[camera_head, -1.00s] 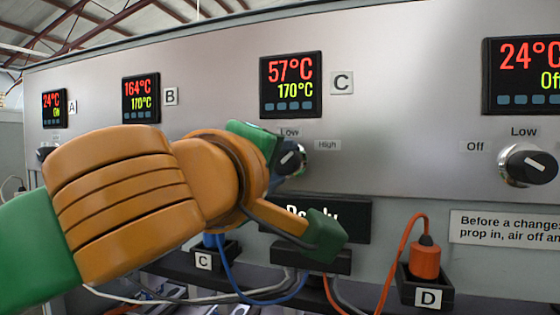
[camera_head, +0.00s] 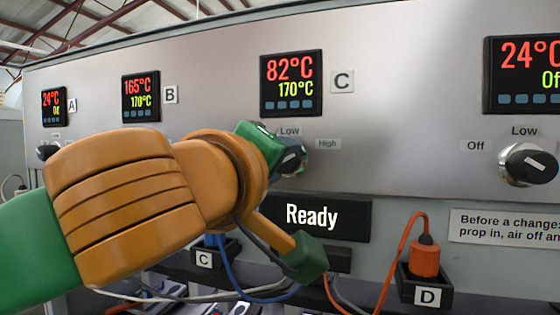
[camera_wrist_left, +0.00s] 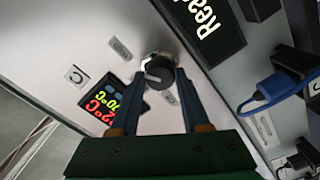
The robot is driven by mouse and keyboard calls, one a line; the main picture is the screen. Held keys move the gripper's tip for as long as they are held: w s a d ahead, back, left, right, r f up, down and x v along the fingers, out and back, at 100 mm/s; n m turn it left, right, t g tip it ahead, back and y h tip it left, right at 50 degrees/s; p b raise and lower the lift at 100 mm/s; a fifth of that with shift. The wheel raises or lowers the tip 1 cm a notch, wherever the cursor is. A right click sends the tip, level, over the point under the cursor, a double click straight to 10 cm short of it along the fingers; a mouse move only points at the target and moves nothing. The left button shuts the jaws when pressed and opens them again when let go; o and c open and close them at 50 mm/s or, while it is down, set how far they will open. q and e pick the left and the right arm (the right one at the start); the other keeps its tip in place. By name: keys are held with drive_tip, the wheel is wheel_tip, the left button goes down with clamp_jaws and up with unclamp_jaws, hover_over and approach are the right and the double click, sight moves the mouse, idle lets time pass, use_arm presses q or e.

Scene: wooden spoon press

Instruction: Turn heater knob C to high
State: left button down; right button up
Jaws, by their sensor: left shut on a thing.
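Heater knob C (camera_head: 293,158) is a black knob below the C display (camera_head: 291,83). The labels "Low" (camera_head: 289,131) and "High" (camera_head: 327,143) stand above it and to its right. My left gripper (camera_head: 280,152) covers the knob's left side in the head view. In the left wrist view its two fingers (camera_wrist_left: 161,78) lie on either side of the knob (camera_wrist_left: 158,71), shut on it. The white mark seems to point between Low and High. The display reads 82°C over 170°C. My right gripper is not in view.
Another knob (camera_head: 528,164) sits at the right under a 24°C display. The B display (camera_head: 141,98) and A display (camera_head: 54,108) are at left. A "Ready" sign (camera_head: 314,216) is below the knob. An orange plug (camera_head: 425,260) and cables hang below the panel.

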use_arm(q)
drive_tip(key=c, duration=0.7)
unclamp_jaws()
drive_tip(key=shift+r, duration=0.1)
drive_tip(key=shift+c, duration=0.2)
drive_tip(key=o, duration=0.4)
drive_tip(key=shift+c, duration=0.2)
drive_tip(key=shift+w, duration=0.1)
drive_tip(key=b+v, duration=0.3)
drive_tip(key=v, duration=0.4)
